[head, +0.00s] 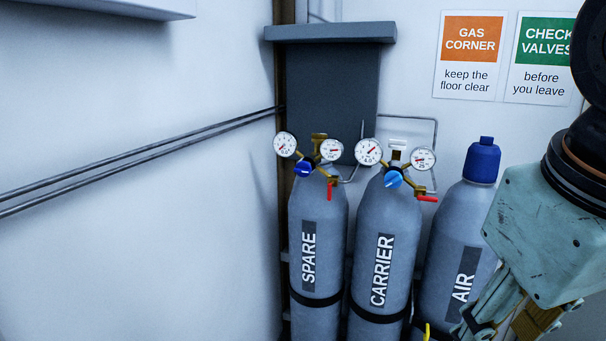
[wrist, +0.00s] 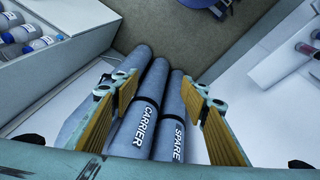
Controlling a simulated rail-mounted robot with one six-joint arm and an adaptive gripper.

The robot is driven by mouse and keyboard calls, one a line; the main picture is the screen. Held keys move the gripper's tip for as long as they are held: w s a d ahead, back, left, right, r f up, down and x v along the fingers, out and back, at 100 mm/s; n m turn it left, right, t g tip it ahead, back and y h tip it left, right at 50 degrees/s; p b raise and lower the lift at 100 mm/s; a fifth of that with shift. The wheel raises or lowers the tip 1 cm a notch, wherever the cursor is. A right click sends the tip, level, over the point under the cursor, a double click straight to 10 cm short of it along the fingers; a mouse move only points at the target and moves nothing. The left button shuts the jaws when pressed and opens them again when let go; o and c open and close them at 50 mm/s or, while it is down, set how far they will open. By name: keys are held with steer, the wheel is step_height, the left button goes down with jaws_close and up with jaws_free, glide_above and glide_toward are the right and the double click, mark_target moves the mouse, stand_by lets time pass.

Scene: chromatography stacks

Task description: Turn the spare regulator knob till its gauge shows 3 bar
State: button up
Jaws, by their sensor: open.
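The spare cylinder (head: 325,222) stands at the left of the row. Its brass regulator carries a blue knob (head: 303,169), a left gauge (head: 285,144) and a right gauge (head: 331,150). Both dials have red needles, too small to read surely. A red lever (head: 330,190) hangs down beside the knob. My gripper (wrist: 155,88) is open and empty in the wrist view, its fingers spread over the cylinder bodies. In the head view it is at the lower right, partly cut off, well apart from the spare knob. The wrist view does not show the knob or gauges.
The carrier cylinder (head: 384,240) stands right beside the spare, with its own blue knob (head: 393,179), gauges and sideways red lever (head: 427,198). The air cylinder (head: 450,235) has a blue cap. Pipes (head: 140,161) run along the left wall. Space left of the spare looks clear.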

steer(key=w+r+n+h, duration=0.35)
steer(key=w+n, duration=0.25)
steer(key=w, duration=1.1)
steer(key=w+r+n+h, duration=0.2)
steer(key=w+n+h, duration=0.3)
steer(key=w, duration=1.3)
steer(key=n+t+y+p, duration=0.4)
steer(key=n+t, duration=1)
steer(key=n, duration=0.5)
glide_toward(301, 171)
steer(key=v, duration=0.5)
steer(key=shift+s+a, duration=0.1)
steer(key=shift+s, duration=0.1)
steer(key=shift+w, duration=0.1)
steer(key=shift+p+x, duration=0.3)
steer(key=shift+x, duration=6.5)
